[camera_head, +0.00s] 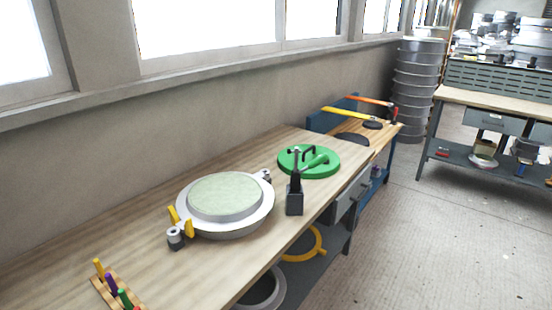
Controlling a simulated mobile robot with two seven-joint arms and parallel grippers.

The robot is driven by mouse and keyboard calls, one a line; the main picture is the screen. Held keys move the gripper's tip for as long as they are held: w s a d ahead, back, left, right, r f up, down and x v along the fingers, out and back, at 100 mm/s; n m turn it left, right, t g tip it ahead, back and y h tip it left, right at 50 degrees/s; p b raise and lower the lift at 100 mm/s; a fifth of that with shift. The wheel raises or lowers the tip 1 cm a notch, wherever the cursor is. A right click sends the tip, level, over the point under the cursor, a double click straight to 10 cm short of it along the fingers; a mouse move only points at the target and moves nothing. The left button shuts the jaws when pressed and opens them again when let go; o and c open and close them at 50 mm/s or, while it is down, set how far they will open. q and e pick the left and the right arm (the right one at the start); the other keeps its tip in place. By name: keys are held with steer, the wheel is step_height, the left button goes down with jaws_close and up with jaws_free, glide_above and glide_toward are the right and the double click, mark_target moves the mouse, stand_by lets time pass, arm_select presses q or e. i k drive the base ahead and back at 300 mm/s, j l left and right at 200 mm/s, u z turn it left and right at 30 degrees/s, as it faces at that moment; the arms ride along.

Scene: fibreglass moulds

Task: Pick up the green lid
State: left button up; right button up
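The green lid (325,169) is a round green disc lying flat on the wooden workbench (140,220), towards its far right end. A dark handle and a green bar show on its top. A dark upright tool with a block-shaped base (294,202) stands in front of it and overlaps its near edge in the picture. Neither of my grippers is in view.
A round metal mould (262,208) with a pale green top and yellow clamps sits left of the lid. A rack with coloured handles (117,290) is at the near left. A wall with windows runs behind. Open floor (450,240) lies to the right.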

mark_target(285, 162)
steer(key=i+l+u, duration=0.1)
steer(key=u, duration=0.25)
steer(key=l+u, duration=0.35)
steer(key=i+l+u, duration=0.1)
steer(key=u, duration=0.25)
steer(key=l+u, duration=0.4)
steer(key=l, duration=0.45)
